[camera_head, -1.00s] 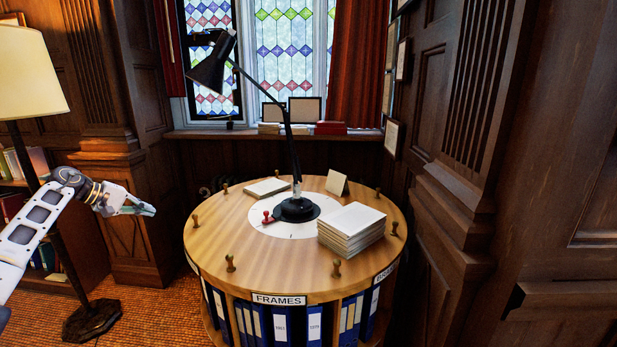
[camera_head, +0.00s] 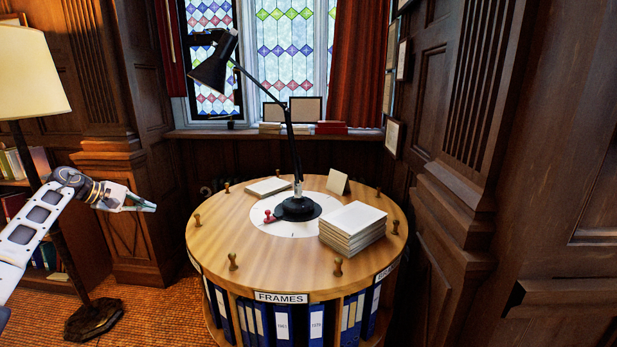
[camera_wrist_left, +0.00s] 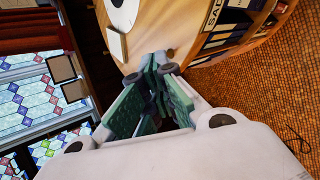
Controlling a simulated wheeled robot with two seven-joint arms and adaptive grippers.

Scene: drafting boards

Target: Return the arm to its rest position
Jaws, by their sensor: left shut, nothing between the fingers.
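My left gripper (camera_head: 149,206) is shut and empty. It hangs in the air to the left of the round wooden table (camera_head: 215,245), apart from it. In the left wrist view the closed green-padded fingers (camera_wrist_left: 155,72) point toward the table top (camera_wrist_left: 178,22). My left arm comes in from the left edge of the head view. My right gripper is not in view.
The table bears a black desk lamp (camera_head: 298,208), a paper stack (camera_head: 352,228), a small red object (camera_head: 269,216), a card (camera_head: 339,183) and several wooden pegs. Blue binders (camera_head: 283,325) stand beneath. A floor lamp (camera_head: 30,75) stands at left, dark panelling at right.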

